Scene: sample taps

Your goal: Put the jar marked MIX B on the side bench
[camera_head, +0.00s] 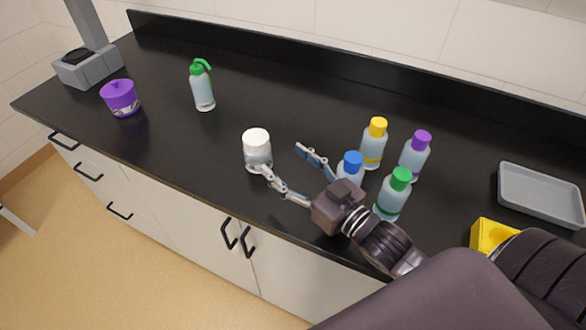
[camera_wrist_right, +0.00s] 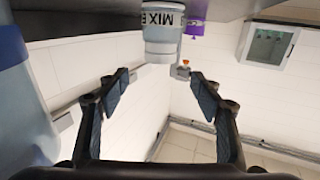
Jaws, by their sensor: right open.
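The jar marked MIX B (camera_wrist_right: 164,32) shows upside down in the right wrist view, with part of its label readable. In the head view, the white-lidded jar (camera_head: 257,146) stands upright near the front edge of the black bench. My right gripper (camera_head: 281,160) is open and empty, with its fingers pointing at this jar. One finger overlaps the jar's lower part in the head view; I cannot tell whether it touches. In the wrist view the jar lies ahead, between the lines of the open fingers (camera_wrist_right: 160,84).
Bottles with yellow (camera_head: 373,145), purple (camera_head: 415,152), blue (camera_head: 350,168) and green (camera_head: 393,194) caps stand close around my right gripper. A wash bottle (camera_head: 202,88), purple pot (camera_head: 121,98), grey tray (camera_head: 540,188) and yellow object (camera_head: 490,236) are farther off.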

